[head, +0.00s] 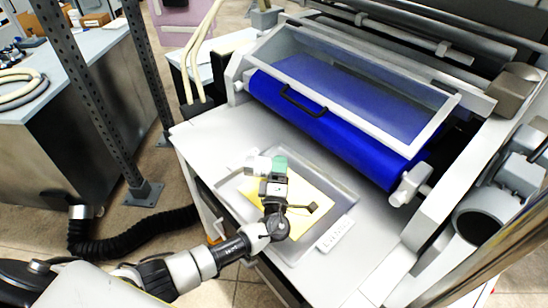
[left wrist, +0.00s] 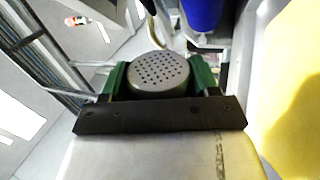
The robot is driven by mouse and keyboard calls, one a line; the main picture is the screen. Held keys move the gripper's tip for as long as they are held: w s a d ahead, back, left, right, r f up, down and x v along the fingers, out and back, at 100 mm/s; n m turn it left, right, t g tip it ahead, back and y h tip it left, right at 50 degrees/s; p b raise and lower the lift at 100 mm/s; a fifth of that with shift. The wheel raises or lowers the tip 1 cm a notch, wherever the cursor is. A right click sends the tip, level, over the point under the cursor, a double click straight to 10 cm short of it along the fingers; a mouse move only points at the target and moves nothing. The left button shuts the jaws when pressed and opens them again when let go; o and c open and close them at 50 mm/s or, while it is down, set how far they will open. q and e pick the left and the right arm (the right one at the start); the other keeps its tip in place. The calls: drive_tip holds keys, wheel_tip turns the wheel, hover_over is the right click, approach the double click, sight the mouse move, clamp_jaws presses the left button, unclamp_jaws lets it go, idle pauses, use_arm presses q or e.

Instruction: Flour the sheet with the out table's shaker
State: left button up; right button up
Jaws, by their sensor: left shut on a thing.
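The yellow sheet (head: 310,197) lies flat in a shallow grey tray (head: 347,181) on the machine's front table. My left gripper (head: 268,168) is over the left part of the tray and shut on the shaker (head: 257,165). In the left wrist view the shaker (left wrist: 160,75) shows its round grey lid with many small holes, between green pieces at both sides. The lid faces that camera; most of the shaker's body is hidden. The sheet fills the right side of that view (left wrist: 290,90). I cannot tell whether flour lies on it. My right gripper is out of view.
A white lettered card (head: 335,233) lies at the tray's right edge. Behind it is the machine's blue roller (head: 335,135) under a clear guard with a black handle (head: 303,101). Dark perforated posts (head: 95,95) stand at the left. The table (head: 215,135) is bare left of the tray.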

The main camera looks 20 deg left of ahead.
use_arm(q)
drive_tip(key=shift+w+f+m+h, duration=0.1)
drive_tip(key=shift+f+m+h, duration=0.25)
drive_tip(key=shift+m, duration=0.25)
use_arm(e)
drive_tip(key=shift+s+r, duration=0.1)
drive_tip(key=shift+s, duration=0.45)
use_arm(q)
drive_tip(key=shift+d, duration=0.1)
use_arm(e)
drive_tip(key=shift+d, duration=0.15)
use_arm(q)
drive_tip(key=shift+d, duration=0.15)
drive_tip(key=shift+w+d, duration=0.3)
drive_tip(key=shift+d, duration=0.65)
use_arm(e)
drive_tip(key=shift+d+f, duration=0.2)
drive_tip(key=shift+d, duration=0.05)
use_arm(q)
drive_tip(key=shift+a+r, duration=0.1)
